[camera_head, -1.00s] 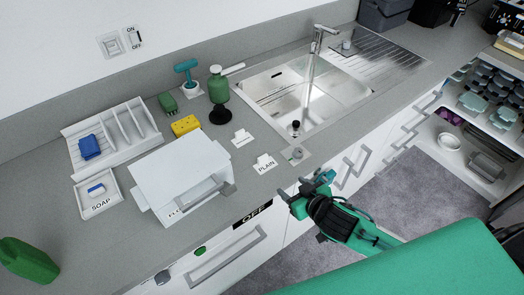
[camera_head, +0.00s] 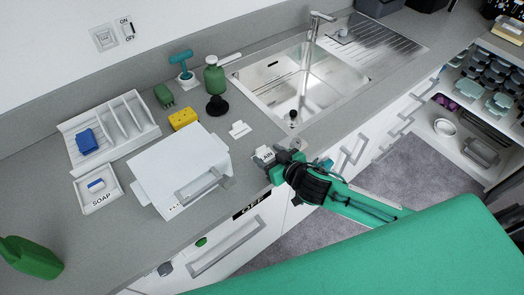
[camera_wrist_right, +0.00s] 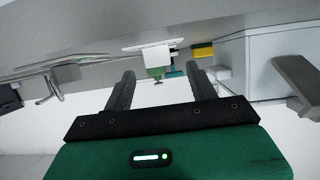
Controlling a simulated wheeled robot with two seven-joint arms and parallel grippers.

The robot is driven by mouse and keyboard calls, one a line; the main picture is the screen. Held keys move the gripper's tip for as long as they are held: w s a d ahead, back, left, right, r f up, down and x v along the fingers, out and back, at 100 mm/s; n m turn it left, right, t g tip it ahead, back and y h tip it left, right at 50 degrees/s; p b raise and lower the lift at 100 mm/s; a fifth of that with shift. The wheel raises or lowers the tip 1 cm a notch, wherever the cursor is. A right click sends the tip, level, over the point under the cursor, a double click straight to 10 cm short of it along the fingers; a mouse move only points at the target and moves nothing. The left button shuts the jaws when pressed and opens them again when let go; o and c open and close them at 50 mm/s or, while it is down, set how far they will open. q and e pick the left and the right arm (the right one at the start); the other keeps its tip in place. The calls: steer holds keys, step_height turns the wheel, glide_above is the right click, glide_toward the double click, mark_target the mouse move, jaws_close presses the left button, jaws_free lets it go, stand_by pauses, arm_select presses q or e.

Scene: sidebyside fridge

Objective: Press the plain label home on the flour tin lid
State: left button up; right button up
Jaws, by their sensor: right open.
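The plain label (camera_head: 264,152) is a white card with a raised tab, on the counter near its front edge. Its lettering is partly covered by my right gripper (camera_head: 281,159). That gripper is open at the counter edge, fingers toward the label. In the right wrist view a white upright piece, apparently the label's tab (camera_wrist_right: 157,57), shows between and beyond the open fingers (camera_wrist_right: 160,76); I see no grip on it.
A second white label (camera_head: 240,129) lies behind the plain one. A green bottle (camera_head: 214,76), black stopper-like piece (camera_head: 217,107) and yellow sponge (camera_head: 183,119) stand behind. The sink (camera_head: 296,88) is to the right. A soap tray (camera_head: 100,190) lies left of the box.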

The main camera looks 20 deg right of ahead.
mark_target(262, 150)
steer(key=shift+w+a+p, duration=0.1)
steer(key=shift+w+p, duration=0.2)
steer(key=shift+w, duration=0.2)
steer(key=p+x, duration=0.1)
steer(key=x, duration=0.2)
steer(key=shift+w+f, duration=0.1)
steer(key=shift+f, duration=0.1)
steer(key=shift+w+a+f, duration=0.1)
steer(key=shift+w+f, duration=0.25)
steer(key=shift+w, duration=0.1)
steer(key=shift+c, duration=0.2)
steer(key=c, duration=1)
